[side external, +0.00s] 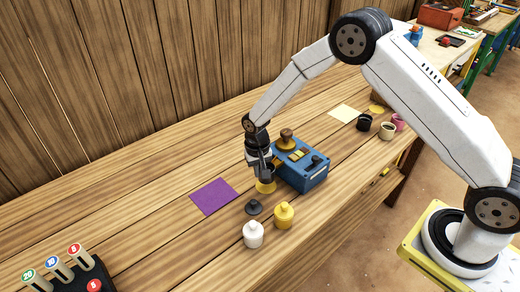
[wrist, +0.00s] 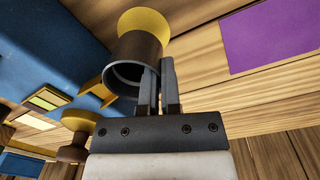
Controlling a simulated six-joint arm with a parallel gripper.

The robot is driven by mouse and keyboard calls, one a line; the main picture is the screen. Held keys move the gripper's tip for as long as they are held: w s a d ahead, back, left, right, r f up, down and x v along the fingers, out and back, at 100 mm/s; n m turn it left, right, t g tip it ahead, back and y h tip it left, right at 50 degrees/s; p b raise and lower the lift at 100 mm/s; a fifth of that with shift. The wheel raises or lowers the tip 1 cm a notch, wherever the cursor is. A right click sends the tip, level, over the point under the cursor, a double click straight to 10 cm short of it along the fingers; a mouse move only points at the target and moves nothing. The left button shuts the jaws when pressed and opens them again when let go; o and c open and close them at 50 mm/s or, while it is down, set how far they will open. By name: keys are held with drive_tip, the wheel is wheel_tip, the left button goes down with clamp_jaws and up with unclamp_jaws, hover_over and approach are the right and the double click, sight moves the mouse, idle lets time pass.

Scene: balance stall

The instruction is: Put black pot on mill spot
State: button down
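The black pot (side external: 268,174), a dark open cylinder without a lid, is at my gripper (side external: 264,165), just above or on the yellow round mill spot (side external: 265,187). In the wrist view the pot (wrist: 136,62) shows its open mouth, and the yellow spot (wrist: 146,20) shows past its far end. My gripper (wrist: 159,75) has its fingers close together on the pot's wall, one on each side. I cannot tell whether the pot's bottom touches the spot. The blue mill (side external: 308,172), with a wooden knob on top, stands right beside the pot.
A dark lid (side external: 253,208), a yellow lidded pot (side external: 284,215) and a white lidded pot (side external: 253,235) stand nearby. A purple mat (side external: 214,197) lies left on bare planks. Black (side external: 364,122), cream (side external: 387,131) and pink (side external: 398,121) cups stand at the right.

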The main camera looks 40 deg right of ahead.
drive_tip(key=shift+f, duration=1.5)
drive_tip(key=shift+f, duration=0.15)
drive_tip(key=c, duration=0.8)
unclamp_jaws()
drive_tip(key=shift+r, duration=0.2)
drive_tip(key=r, duration=1.2)
drive_tip(key=shift+a, duration=0.2)
